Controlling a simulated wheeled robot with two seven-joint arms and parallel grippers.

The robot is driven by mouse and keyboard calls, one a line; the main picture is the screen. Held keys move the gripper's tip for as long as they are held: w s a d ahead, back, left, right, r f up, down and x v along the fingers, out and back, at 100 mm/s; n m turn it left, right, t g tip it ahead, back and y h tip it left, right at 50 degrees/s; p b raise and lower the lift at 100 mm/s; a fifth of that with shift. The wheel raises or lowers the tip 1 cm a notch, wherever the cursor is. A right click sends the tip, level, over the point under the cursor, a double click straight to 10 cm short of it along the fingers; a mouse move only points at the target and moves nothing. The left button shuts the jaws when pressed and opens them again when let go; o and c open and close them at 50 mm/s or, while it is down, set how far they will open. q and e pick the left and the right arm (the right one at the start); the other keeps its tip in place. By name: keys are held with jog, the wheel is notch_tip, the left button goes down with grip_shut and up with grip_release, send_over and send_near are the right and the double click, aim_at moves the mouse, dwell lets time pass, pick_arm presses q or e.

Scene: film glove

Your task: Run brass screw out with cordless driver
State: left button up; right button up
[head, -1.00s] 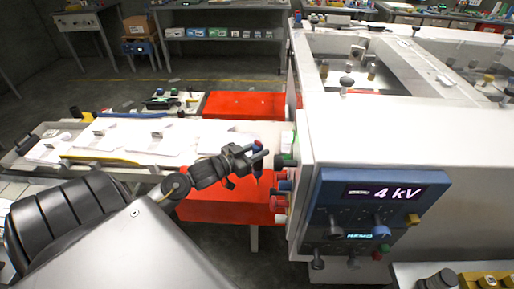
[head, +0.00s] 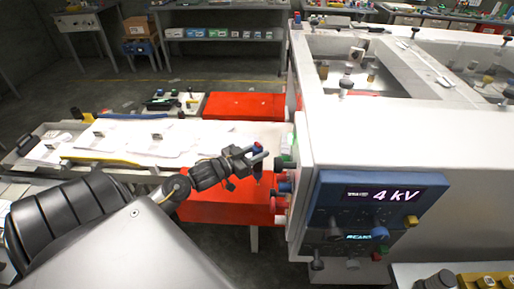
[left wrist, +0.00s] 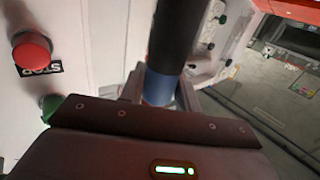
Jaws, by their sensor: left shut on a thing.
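My left gripper (head: 254,160) is beside the left end wall of the white machine. It is shut on an upright cordless driver (head: 257,148), which shows a small blue top in the head view. In the left wrist view, the driver's dark, round body and blue band (left wrist: 160,88) stand between the fingers of my left gripper (left wrist: 160,95). The driver's tip is hidden in the left wrist view and too small to make out in the head view. I cannot pick out the brass screw. My right gripper is out of view.
The white machine (head: 400,130) carries a blue panel (head: 345,208) reading 4 kV. A red STOP button (left wrist: 31,50) and a green button (left wrist: 50,104) sit on its wall.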

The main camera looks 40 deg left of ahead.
aim_at(257, 144)
pick_arm(q)
jog(key=shift+p, duration=0.85)
dwell(1.1)
jog(key=shift+f+p, duration=0.25)
jog(key=shift+p, duration=0.05)
dwell(0.7)
jog(key=shift+a+r+p, duration=0.1)
jog(key=shift+r+p, duration=0.6)
jog(key=shift+p, duration=0.05)
jog(key=shift+c, duration=0.3)
notch_tip(257, 144, up, 5)
jog(key=p, duration=0.5)
jog(key=shift+f, duration=0.1)
